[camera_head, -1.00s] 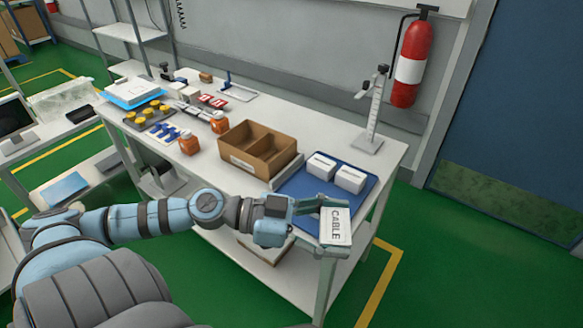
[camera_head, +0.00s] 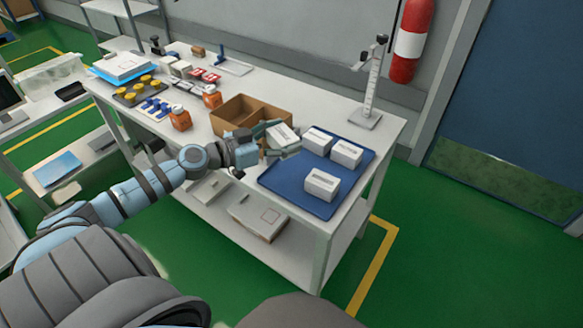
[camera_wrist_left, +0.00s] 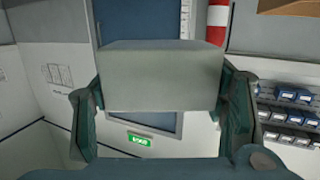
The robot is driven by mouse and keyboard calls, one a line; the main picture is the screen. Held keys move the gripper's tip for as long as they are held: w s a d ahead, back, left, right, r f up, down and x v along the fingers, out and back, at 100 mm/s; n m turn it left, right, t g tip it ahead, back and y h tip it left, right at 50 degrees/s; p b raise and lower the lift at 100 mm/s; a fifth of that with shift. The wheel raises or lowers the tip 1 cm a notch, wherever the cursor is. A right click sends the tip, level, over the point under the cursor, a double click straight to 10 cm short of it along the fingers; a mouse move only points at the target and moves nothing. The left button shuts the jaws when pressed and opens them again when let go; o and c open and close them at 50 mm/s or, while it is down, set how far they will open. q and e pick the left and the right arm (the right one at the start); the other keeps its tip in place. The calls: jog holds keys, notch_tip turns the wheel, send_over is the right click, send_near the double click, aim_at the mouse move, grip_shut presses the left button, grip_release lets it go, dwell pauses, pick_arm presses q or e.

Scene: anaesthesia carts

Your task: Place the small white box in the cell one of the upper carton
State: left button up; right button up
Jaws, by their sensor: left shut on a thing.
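My left gripper (camera_head: 272,138) is shut on a small white box (camera_head: 284,136). In the left wrist view the box (camera_wrist_left: 160,75) sits between the two fingers, its plain face toward the camera. In the head view the box is held tilted, beside the right end of the open brown carton (camera_head: 222,125). The carton stands on the table and has a divider between two cells. My left gripper and forearm hide part of its front and right side. I cannot tell whether the held box touches the carton. My right gripper is out of view.
A blue mat (camera_head: 284,183) to the right holds three white boxes (camera_head: 322,184). Orange-capped bottles (camera_head: 180,119), blue items (camera_head: 156,106) and a tray of yellow pieces (camera_head: 138,90) lie left. A measuring stand (camera_head: 370,95) rises at the back right.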

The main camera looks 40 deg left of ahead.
aim_at(284, 177)
pick_arm(q)
notch_tip(284, 177, down, 11)
jog(key=b, duration=0.5)
jog(key=shift+f+b, duration=0.1)
jog(key=shift+b, duration=0.3)
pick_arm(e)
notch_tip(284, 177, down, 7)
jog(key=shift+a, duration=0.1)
pick_arm(q)
jog(key=o, duration=1.1)
jog(key=shift+c, duration=0.2)
